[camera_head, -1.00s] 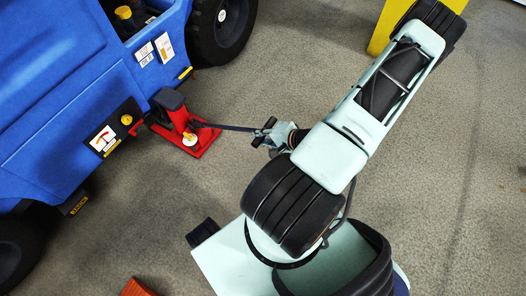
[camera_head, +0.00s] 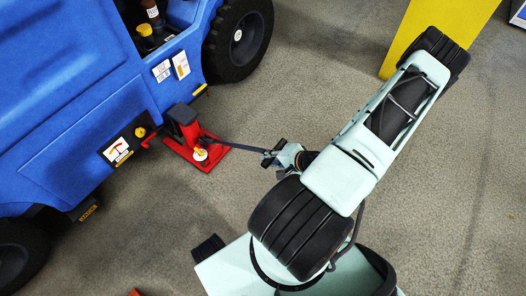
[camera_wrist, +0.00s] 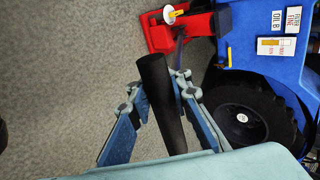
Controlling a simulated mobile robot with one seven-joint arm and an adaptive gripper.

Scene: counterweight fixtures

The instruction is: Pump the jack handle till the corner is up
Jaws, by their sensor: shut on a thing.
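A red floor jack (camera_head: 212,160) stands on the floor by the corner of the blue vehicle (camera_head: 70,100), its dark upright head against the body. Its dark handle (camera_head: 236,147) sticks out to the right, nearly level in the picture. My gripper (camera_head: 273,156) is shut on the handle's outer end. In the wrist view the thick black handle grip (camera_wrist: 158,95) runs between the two fingers of my gripper (camera_wrist: 157,98). The red jack (camera_wrist: 190,32) shows beyond it. I cannot tell whether the near wheel (camera_head: 238,38) is clear of the floor.
A white gauge label (camera_head: 117,149) and a yellow knob (camera_head: 140,132) are on the vehicle's side. A yellow block (camera_head: 435,35) stands at the upper right. A second wheel (camera_head: 18,255) is at the lower left. The grey floor (camera_head: 320,60) between jack and block is open.

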